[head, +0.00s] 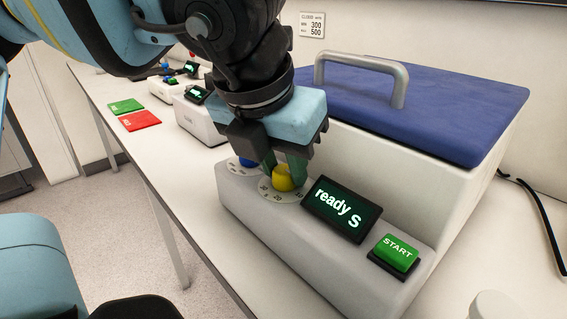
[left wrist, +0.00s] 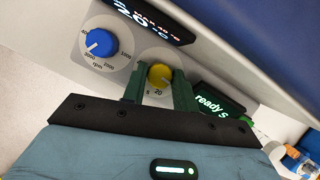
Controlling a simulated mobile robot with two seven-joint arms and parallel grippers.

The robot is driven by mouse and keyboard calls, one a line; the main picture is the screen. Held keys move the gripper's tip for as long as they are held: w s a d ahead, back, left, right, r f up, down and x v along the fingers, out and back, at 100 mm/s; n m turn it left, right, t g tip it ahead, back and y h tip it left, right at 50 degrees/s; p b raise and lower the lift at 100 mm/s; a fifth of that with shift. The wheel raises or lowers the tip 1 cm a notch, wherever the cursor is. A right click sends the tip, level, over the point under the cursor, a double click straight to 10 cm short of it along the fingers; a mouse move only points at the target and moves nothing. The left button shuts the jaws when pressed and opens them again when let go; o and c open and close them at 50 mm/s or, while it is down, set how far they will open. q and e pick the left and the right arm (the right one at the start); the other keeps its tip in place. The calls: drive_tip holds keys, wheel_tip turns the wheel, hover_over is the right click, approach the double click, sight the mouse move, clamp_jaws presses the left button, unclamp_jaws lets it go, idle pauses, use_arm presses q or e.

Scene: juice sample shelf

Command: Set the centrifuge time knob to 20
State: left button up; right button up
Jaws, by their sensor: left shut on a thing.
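The centrifuge (head: 450,190) is a white box with a blue lid (head: 420,100) and a grey handle. On its front panel a yellow knob (head: 283,181) sits on a pale dial; it also shows in the left wrist view (left wrist: 158,76), with "20" printed at the dial's lower edge. My left gripper (head: 284,172) is shut on the yellow knob, its green fingers on either side. A blue knob (left wrist: 98,42) marked rpm is beside it, mostly hidden in the head view. The display (head: 341,209) reads "ready S". My right gripper is not in view.
A green START button (head: 396,252) is at the panel's right end. Farther along the white table are smaller devices with displays (head: 196,94), a green mat (head: 126,106) and a red mat (head: 139,121). A black cable (head: 535,210) lies at the right.

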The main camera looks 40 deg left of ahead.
use_arm(q)
drive_tip(key=shift+m+h+b, duration=0.4)
drive_tip(key=shift+m+b, duration=0.2)
drive_tip(key=shift+m, duration=0.5)
drive_tip(key=m+h, duration=0.1)
drive_tip(key=m, duration=0.1)
drive_tip(key=shift+a+m, duration=0.15)
drive_tip(key=shift+m, duration=0.15)
drive_tip(key=m+h, duration=0.1)
drive_tip(key=m, duration=0.2)
drive_tip(key=shift+a+m+g+h, duration=0.1)
drive_tip(key=shift+m+g+h, duration=0.35)
drive_tip(key=shift+m, duration=0.95)
drive_tip(key=o, duration=1)
drive_tip(key=shift+c, duration=0.2)
drive_tip(key=shift+r, duration=0.1)
